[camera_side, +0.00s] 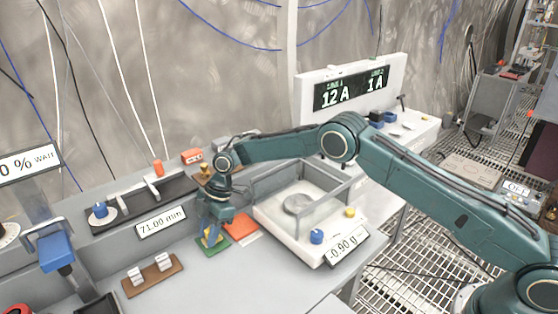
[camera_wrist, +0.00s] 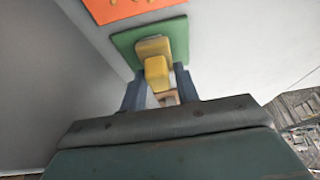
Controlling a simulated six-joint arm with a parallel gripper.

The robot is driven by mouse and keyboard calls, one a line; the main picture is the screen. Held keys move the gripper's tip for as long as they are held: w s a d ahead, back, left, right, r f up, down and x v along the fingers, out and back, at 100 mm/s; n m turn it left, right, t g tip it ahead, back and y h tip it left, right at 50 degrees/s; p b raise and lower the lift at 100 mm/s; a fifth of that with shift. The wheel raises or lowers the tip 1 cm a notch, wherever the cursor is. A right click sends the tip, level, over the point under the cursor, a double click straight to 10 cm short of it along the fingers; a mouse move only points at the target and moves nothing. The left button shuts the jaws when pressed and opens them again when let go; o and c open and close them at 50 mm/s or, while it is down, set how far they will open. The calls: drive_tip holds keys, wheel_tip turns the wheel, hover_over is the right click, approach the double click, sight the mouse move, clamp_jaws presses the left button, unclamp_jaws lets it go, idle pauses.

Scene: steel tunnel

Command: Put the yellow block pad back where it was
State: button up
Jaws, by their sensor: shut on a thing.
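My gripper (camera_side: 213,228) points down at the front bench, over a green pad (camera_side: 208,250). In the wrist view, my gripper (camera_wrist: 160,82) has its fingers on either side of a yellow block (camera_wrist: 156,62) and is shut on it. The block is in front of the green pad (camera_wrist: 124,42); I cannot tell whether it is fixed to the pad. In the side view the fingers mostly hide the block. I cannot tell whether the pad rests on the bench or is slightly raised.
An orange pad (camera_side: 241,227) lies just behind and right of the green one. A clear-walled weighing box (camera_side: 290,222) reading -0.90 g stands to the right. A brown strip with white blocks (camera_side: 152,276) lies front left.

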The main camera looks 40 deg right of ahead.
drive_tip(key=shift+f, duration=0.1)
drive_tip(key=o, duration=1)
drive_tip(key=shift+c, duration=0.2)
drive_tip(key=v, duration=1.2)
drive_tip(key=shift+d, duration=0.1)
